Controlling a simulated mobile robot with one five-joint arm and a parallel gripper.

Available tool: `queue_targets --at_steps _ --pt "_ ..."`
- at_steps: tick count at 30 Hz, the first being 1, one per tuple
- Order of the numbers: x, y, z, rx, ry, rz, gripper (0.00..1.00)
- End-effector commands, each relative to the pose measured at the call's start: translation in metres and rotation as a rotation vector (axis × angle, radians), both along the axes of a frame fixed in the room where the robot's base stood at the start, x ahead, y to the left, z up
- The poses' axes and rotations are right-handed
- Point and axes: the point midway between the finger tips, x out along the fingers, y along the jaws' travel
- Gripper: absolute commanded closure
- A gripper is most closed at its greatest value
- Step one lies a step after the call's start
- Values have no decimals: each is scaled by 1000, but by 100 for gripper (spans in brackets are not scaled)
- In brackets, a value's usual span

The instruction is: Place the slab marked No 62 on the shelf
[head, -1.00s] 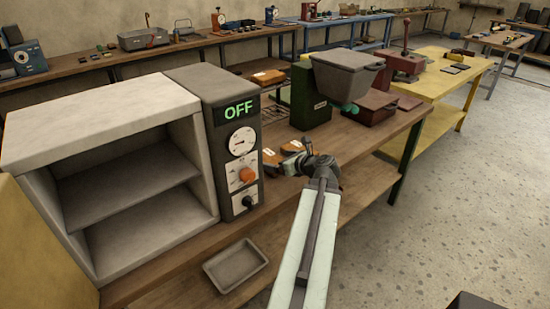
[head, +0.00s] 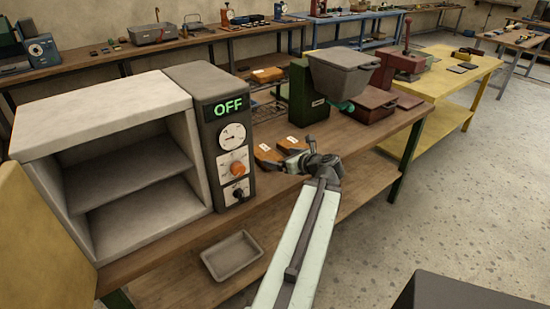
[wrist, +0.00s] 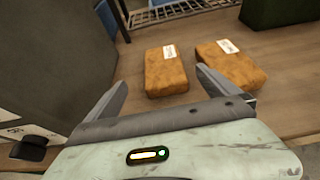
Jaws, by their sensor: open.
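Two orange-brown slabs with white labels lie side by side on the wooden bench: a left slab (head: 264,155) and a right slab (head: 290,147). The wrist view shows the left slab (wrist: 167,75) between the finger lines and the right slab (wrist: 235,68) beyond the right finger. The label writing is too small to read, so I cannot tell which is No 62. My gripper (head: 283,168) is open and empty, close to the near side of the slabs; it also fills the lower wrist view (wrist: 160,88). A grey inner shelf (head: 125,170) divides the open oven chamber at left.
The oven's control panel (head: 225,140) reads OFF and stands just left of the slabs. A green machine with a grey hopper (head: 340,80) is behind right. Another orange slab (head: 267,75) lies near a wire rack. A grey tray (head: 232,257) sits on the lower board.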

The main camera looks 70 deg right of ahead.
Motion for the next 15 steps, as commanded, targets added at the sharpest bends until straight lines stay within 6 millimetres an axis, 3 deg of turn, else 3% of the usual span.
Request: queue_targets --at_steps 3,8,15 --pt "-5 -5 -2 -1 0 -9 0" --pt "22 -35 -19 -1 0 -13 0" --pt "31 -43 -24 -2 0 -20 0"
